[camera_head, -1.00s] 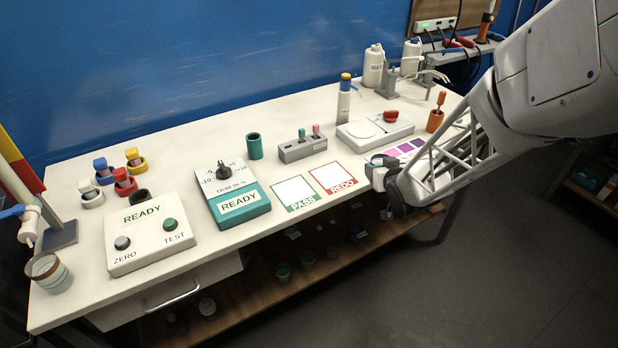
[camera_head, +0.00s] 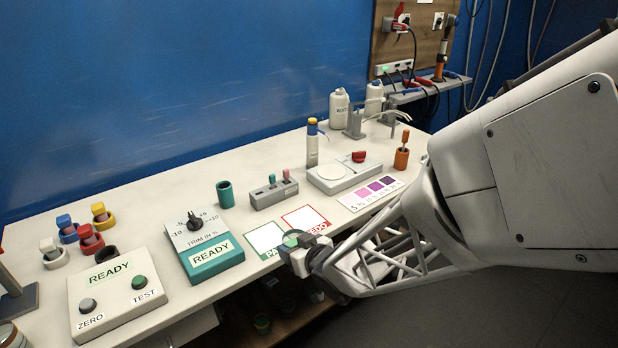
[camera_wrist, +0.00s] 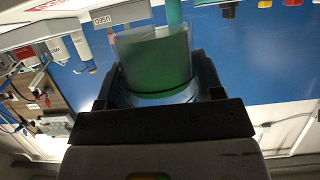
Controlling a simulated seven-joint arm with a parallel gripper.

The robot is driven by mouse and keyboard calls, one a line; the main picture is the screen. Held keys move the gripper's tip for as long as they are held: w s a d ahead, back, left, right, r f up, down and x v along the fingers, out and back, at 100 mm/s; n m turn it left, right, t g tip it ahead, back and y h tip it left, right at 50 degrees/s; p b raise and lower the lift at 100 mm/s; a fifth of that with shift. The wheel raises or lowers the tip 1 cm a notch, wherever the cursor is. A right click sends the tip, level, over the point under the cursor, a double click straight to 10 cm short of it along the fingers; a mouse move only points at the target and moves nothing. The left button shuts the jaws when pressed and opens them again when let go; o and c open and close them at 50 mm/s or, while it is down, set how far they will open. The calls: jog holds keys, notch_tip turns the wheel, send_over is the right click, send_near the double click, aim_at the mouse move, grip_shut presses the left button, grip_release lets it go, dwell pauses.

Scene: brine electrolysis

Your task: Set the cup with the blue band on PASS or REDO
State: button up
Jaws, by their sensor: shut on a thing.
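My gripper (camera_head: 298,243) is shut on a small clear cup (camera_wrist: 152,62) that looks dark green in the wrist view. A blue band on it cannot be made out. In the head view the cup overlaps the near edges of the green-framed PASS card (camera_head: 264,236) and the red-framed REDO card (camera_head: 302,216), partly hiding their labels. I cannot tell how high the cup is above the table. The visible parts of both cards are empty.
A teal trim box (camera_head: 208,254) stands left of PASS. A grey block with pegs (camera_head: 272,194), a white instrument (camera_head: 340,178) and a purple colour chart (camera_head: 371,194) lie behind and right. A READY box (camera_head: 112,296) is at the left.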

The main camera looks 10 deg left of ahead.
dwell(0.4)
jog(key=w+a, duration=0.2)
jog(key=w, duration=0.2)
jog(key=w+a+f, duration=0.1)
jog(key=w+a, duration=0.2)
jog(key=w, duration=0.1)
jog(key=w+a, duration=0.2)
jog(key=w, duration=0.3)
jog(key=shift+w+a+f, duration=0.1)
jog(key=shift+a+f, duration=0.1)
jog(key=shift+a, duration=0.05)
jog(key=shift+w+a, duration=0.15)
jog(key=shift+w, duration=0.05)
jog(key=shift+w+a+f, duration=0.1)
jog(key=shift+w+f, duration=0.1)
jog(key=shift+f, duration=1.6)
jog(key=shift+f, duration=0.15)
jog(key=o, duration=1)
jog(key=shift+s+r, duration=0.1)
jog(key=shift+r, duration=0.1)
